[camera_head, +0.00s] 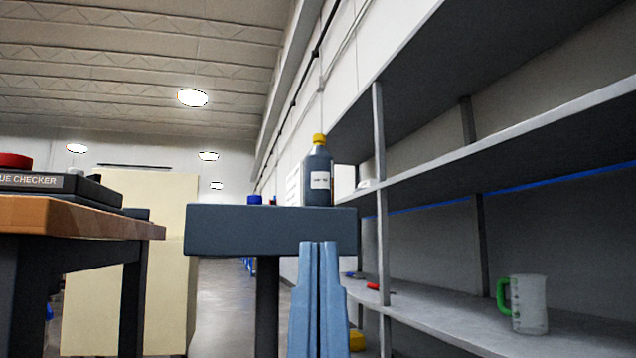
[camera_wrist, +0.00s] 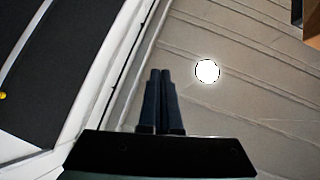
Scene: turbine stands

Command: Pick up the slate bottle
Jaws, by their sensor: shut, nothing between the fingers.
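The slate bottle (camera_head: 318,176) has a yellow cap and a white label. It stands upright on the slate-grey stand top (camera_head: 270,231) in the head view, near its right end. My gripper (camera_head: 319,246) shows light blue in the head view, fingers pointing up, in front of the stand and below the bottle, apart from it. In the wrist view my gripper (camera_wrist: 160,72) is dark, its two fingers together with nothing between them. The wrist view faces the ceiling; a small yellow spot (camera_wrist: 3,96) shows at its left edge, and I cannot tell what it is.
A blue-capped item (camera_head: 254,200) stands left of the bottle. Grey shelving (camera_head: 480,325) runs along the right, with a green-handled measuring jug (camera_head: 527,304) on it. A wooden-topped bench (camera_head: 75,222) with a dark case (camera_head: 60,188) is at left. Open floor (camera_head: 220,310) shows between.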

